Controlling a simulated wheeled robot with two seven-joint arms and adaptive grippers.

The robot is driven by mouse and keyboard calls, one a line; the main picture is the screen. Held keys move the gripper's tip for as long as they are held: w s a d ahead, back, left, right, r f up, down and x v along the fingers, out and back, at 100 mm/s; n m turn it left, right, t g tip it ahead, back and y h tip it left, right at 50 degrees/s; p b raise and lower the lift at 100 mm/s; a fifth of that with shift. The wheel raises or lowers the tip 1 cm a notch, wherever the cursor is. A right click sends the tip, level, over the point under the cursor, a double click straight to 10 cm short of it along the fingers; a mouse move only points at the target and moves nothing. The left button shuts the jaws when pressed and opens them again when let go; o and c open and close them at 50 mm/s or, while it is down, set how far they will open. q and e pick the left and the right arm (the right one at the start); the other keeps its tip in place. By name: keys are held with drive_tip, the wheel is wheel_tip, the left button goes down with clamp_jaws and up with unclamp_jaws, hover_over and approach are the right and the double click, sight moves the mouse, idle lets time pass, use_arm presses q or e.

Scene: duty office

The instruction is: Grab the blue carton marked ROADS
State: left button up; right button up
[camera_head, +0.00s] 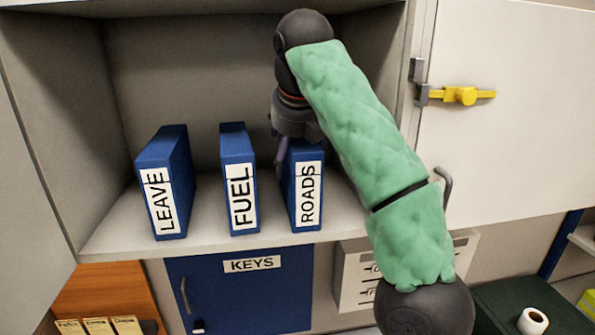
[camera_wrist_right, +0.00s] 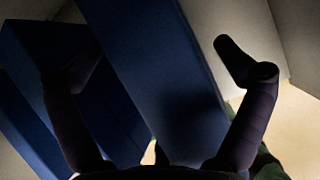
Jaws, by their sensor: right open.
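The blue carton marked ROADS (camera_head: 306,198) stands upright on the shelf, the rightmost of three cartons, its white label facing out. My right gripper (camera_head: 284,152) is at its top from above, with one finger showing at the carton's left side; the other is hidden. In the right wrist view the open gripper (camera_wrist_right: 160,66) has its fingers on either side of a blue carton face (camera_wrist_right: 150,60), most likely the ROADS one. I cannot tell whether the fingers touch it. My left gripper is not in view.
Blue cartons FUEL (camera_head: 239,180) and LEAVE (camera_head: 164,185) stand to the left; FUEL is close to my finger. The cabinet walls enclose the shelf (camera_head: 205,235). An open door (camera_head: 510,110) with a yellow latch (camera_head: 462,95) is at right. A blue KEYS cabinet (camera_head: 240,295) is below.

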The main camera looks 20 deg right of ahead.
drive_tip(key=shift+s+f, duration=0.1)
drive_tip(key=shift+f, duration=0.1)
drive_tip(key=c, duration=1.7)
drive_tip(key=shift+r, duration=0.15)
